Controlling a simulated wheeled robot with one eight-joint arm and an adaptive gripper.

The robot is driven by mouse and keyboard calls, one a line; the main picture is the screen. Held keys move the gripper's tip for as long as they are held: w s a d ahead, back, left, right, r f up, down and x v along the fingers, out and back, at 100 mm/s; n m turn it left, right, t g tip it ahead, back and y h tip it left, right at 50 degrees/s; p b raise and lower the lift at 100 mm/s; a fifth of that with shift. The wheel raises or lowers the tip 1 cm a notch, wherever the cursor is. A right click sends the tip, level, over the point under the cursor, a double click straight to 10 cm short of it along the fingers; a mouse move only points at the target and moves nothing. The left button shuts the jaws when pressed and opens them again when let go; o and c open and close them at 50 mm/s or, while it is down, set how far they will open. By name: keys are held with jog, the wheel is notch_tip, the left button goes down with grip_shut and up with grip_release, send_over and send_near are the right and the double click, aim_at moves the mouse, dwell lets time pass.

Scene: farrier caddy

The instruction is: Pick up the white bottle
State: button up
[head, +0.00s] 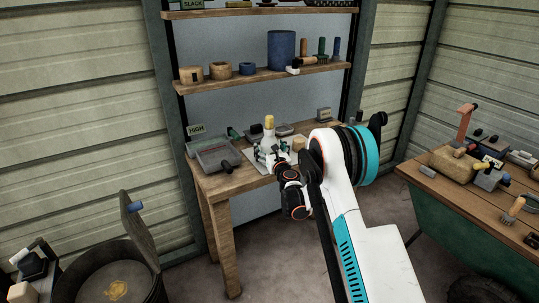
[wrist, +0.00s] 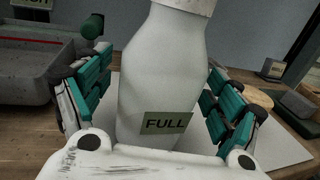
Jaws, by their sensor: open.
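The white bottle (head: 268,140) stands upright on the wooden table and has a yellowish cap in the head view. In the wrist view the bottle (wrist: 165,80) fills the middle, with a green label reading FULL on its lower part. My gripper (wrist: 160,95) is open, with its green-padded fingers on the left and right sides of the bottle. A gap shows on the right side; I cannot tell whether the left finger touches. In the head view my arm hides part of the table beside the bottle.
A grey tray (head: 216,156) sits left of the bottle, and a white sheet (wrist: 275,140) lies under it. A shelf (head: 262,77) with cups and tools hangs above the table. A workbench (head: 470,185) with tools stands at right.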

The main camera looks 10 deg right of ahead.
jog(key=shift+r, duration=0.1)
jog(key=c, duration=1.6)
jog(key=shift+c, duration=0.2)
notch_tip(320, 180, up, 20)
jog(key=p, duration=0.7)
jog(key=o, duration=0.7)
jog(key=c, duration=1.1)
